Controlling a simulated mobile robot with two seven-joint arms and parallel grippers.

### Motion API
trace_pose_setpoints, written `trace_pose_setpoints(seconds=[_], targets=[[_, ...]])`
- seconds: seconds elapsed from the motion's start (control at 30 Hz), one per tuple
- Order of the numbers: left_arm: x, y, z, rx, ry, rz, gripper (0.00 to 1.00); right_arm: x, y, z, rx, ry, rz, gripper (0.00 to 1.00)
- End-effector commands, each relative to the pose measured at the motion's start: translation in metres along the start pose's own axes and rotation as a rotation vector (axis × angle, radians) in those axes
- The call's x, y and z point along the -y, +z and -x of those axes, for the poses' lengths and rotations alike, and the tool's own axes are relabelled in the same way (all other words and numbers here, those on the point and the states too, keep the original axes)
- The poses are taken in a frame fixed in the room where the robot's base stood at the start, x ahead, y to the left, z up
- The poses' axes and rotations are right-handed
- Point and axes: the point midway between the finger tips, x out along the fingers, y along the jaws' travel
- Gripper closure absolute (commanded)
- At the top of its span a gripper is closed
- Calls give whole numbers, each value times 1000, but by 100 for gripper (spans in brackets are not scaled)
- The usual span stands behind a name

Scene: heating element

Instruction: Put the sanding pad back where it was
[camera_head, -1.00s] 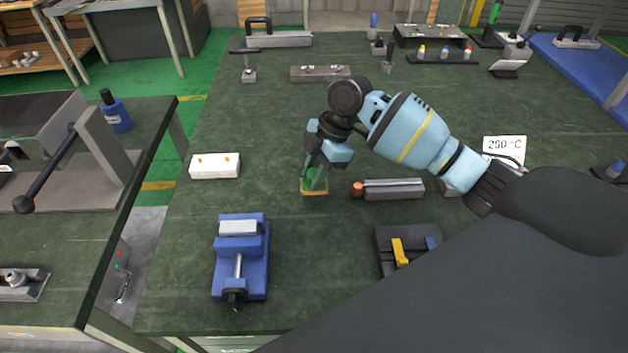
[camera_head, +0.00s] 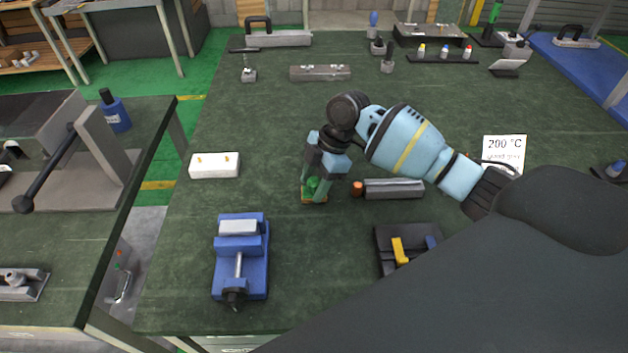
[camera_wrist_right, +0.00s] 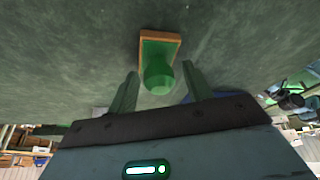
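The sanding pad (camera_head: 313,186) has a green knob on a flat orange-brown base and rests on the green tabletop. It also shows in the right wrist view (camera_wrist_right: 158,68), with the base beyond the knob. My right gripper (camera_head: 314,194) is low over the pad. In the right wrist view its green fingers (camera_wrist_right: 160,82) are open, one on each side of the knob, with gaps between fingers and knob. In the head view the fingers partly hide the pad. My left gripper is not in view.
A grey bar with a copper end (camera_head: 393,189) lies close to the right of the pad. A white block (camera_head: 214,165) and a blue vise (camera_head: 256,275) are left of it. A dark tray (camera_head: 386,234) is in front right.

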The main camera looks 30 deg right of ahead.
Motion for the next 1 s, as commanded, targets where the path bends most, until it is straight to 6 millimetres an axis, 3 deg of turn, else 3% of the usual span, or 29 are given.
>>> trace_pose_setpoints(seconds=[0.23, 0.37, 0.8, 1.0], targets=[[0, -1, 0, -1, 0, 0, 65, 0, -1, 2, 0, 1, 1, 50], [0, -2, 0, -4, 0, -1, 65, -1, -2, 14, 0, 3, 1, 50], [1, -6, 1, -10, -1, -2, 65, -1, -1, 96, 0, 3, 0, 50], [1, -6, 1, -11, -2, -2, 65, 0, -2, 118, 0, 0, 1, 50]])
